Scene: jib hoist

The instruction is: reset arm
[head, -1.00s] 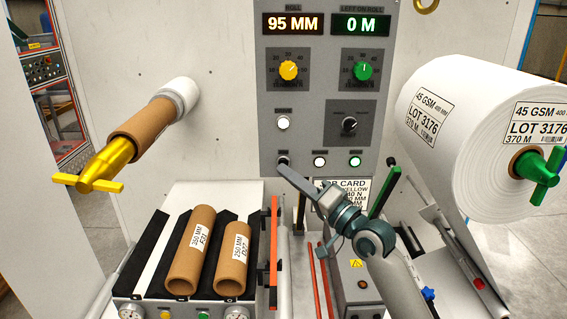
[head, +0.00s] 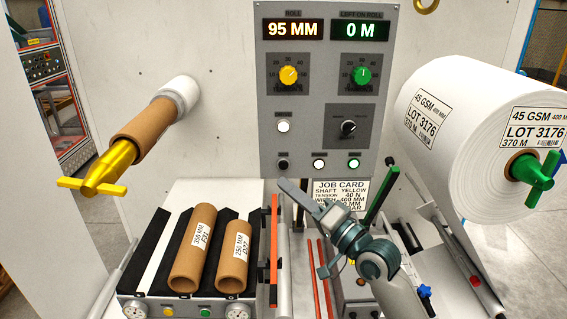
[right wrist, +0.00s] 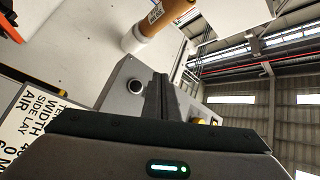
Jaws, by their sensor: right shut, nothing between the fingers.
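My right gripper (head: 283,184) is shut and empty, in front of the machine's panel. Its fingers point up and to the left, just below a black button (head: 283,164) and left of the job card (head: 340,188). My right arm (head: 372,258) comes up from the lower right. In the right wrist view the shut fingers (right wrist: 160,95) show dark at the middle, with a black button (right wrist: 135,86) beside them and part of the job card (right wrist: 30,120) at left. My left gripper is not in view.
The panel (head: 265,95) reads 95 MM and 0 M. A yellow-tipped shaft (head: 110,168) carries a brown core at left. Two cardboard cores (head: 193,250) lie on a black rack. A large white roll (head: 450,150) stands at right. A green bar (head: 382,195) rises near my wrist.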

